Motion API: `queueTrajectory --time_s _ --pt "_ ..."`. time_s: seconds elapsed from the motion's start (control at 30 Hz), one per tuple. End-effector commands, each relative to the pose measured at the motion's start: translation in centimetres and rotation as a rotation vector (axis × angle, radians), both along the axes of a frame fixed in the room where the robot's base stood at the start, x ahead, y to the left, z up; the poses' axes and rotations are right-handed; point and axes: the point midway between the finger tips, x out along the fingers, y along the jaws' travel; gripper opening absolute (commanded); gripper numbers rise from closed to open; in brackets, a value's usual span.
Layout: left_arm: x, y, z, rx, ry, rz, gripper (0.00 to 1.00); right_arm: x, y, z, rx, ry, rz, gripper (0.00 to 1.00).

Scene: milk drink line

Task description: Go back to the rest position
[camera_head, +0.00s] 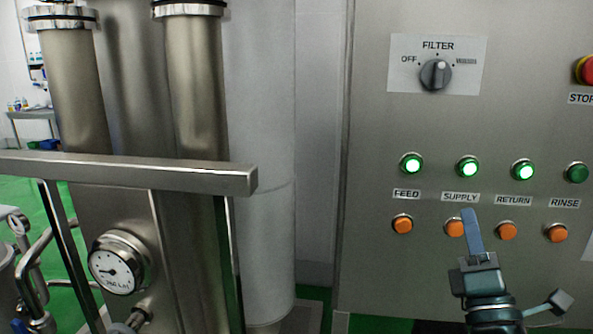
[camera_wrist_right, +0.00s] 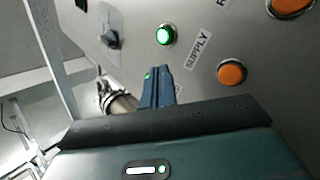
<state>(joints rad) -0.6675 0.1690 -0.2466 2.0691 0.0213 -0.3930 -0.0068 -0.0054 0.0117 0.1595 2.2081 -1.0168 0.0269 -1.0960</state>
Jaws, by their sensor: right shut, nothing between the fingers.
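My right gripper (camera_head: 470,222) is shut and empty, in front of the steel control panel (camera_head: 420,275). In the head view its blue fingertips overlap the right edge of the orange SUPPLY button (camera_head: 453,228). In the right wrist view the shut fingers (camera_wrist_right: 156,82) point at the panel, with the green SUPPLY light (camera_wrist_right: 165,35) above them and the orange button (camera_wrist_right: 231,73) to the right. I cannot tell whether the fingertips touch the panel. My left gripper is not in view.
Lit green lights mark FEED (camera_head: 411,163), SUPPLY and RETURN (camera_head: 523,170); the RINSE light (camera_head: 577,173) looks dimmer. A FILTER knob (camera_head: 435,74) and red stop button (camera_head: 586,69) sit higher. Steel cylinders, a crossbar (camera_head: 130,174) and a gauge (camera_head: 118,263) stand left.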

Motion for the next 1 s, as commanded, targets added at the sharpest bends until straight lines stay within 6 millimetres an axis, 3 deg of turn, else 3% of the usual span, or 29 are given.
queueTrajectory --time_s 0.03,0.13,0.27,0.4,0.5,0.6,0.7,0.8,1.0 --pt "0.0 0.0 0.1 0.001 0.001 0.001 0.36 0.4 0.8 -3.5 0.144 0.082 0.105 0.00" --pt "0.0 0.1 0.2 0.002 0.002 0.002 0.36 0.3 2.7 -10.9 0.511 0.252 0.301 0.00" --pt "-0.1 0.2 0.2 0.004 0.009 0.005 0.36 -1.7 5.6 -20.3 0.995 0.469 0.444 0.00" --pt "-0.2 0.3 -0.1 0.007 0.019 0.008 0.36 -6.2 9.1 -29.3 1.489 0.674 0.464 0.00" --pt "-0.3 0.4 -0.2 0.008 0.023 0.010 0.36 -10.0 11.4 -34.0 1.786 0.780 0.414 0.00" --pt "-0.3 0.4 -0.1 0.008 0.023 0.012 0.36 -13.3 13.2 -37.2 2.011 0.849 0.346 0.00" --pt "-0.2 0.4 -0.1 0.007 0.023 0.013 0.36 -15.6 14.3 -39.0 2.148 0.886 0.288 0.00" --pt "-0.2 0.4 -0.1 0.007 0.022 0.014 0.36 -16.6 14.9 -39.7 2.212 0.900 0.259 0.00" --pt "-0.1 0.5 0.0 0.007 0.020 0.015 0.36 -16.7 15.0 -39.8 2.224 0.901 0.254 0.00"
